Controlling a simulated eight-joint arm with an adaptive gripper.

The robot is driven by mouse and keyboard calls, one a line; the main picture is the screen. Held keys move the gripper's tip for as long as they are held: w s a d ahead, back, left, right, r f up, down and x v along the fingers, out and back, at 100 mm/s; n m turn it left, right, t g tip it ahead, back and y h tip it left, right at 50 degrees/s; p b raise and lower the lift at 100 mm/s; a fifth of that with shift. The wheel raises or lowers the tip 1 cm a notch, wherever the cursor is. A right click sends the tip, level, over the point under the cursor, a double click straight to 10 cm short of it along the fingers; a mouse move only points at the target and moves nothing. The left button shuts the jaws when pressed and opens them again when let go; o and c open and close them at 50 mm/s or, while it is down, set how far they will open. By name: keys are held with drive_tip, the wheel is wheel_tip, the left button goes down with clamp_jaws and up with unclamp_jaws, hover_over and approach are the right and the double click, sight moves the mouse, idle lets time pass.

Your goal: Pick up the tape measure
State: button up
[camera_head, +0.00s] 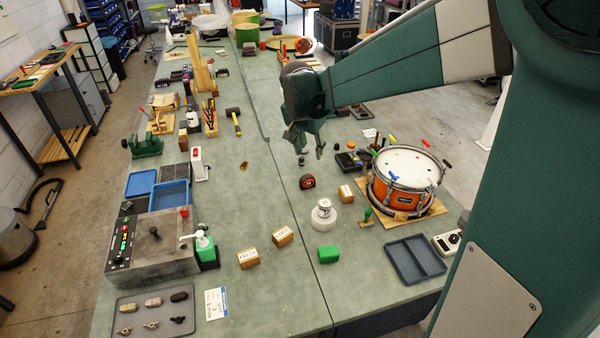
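A small black and orange-red object that looks like the tape measure (307,182) lies on the green bench, just right of the seam down its middle. My gripper (311,154) hangs from my arm above the bench and points down. It appears a little above and beyond the tape measure in this view, apart from it. Its two fingers are spread, with nothing visible between them. The exact height of the fingertips over the bench is hard to tell.
A wooden block (346,193) and an orange drum (402,182) stand to the right of the tape measure. A white round object (324,214) is in front of it. A dark device (348,161) lies behind to the right. The bench left of the tape measure is clear.

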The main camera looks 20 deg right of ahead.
drive_tip(key=w+d+f+m+g, duration=0.1)
drive_tip(key=w+f+m, duration=0.2)
drive_tip(key=w+f, duration=0.65)
drive_tip(key=m+g+h, duration=0.2)
drive_tip(key=m, duration=0.2)
hover_over(305, 176)
drive_tip(key=a, duration=0.2)
drive_tip(key=f, duration=1.4)
drive_tip(key=shift+s+d+b, duration=0.1)
drive_tip(key=shift+s+b, duration=0.25)
drive_tip(key=shift+b, duration=0.05)
drive_tip(key=shift+w+d+f, duration=0.1)
drive_tip(key=shift+w+f, duration=0.05)
drive_tip(key=shift+f, duration=0.45)
drive_tip(key=shift+x, duration=1.3)
drive_tip(key=shift+x, duration=2.6)
drive_tip(key=c, duration=1.1)
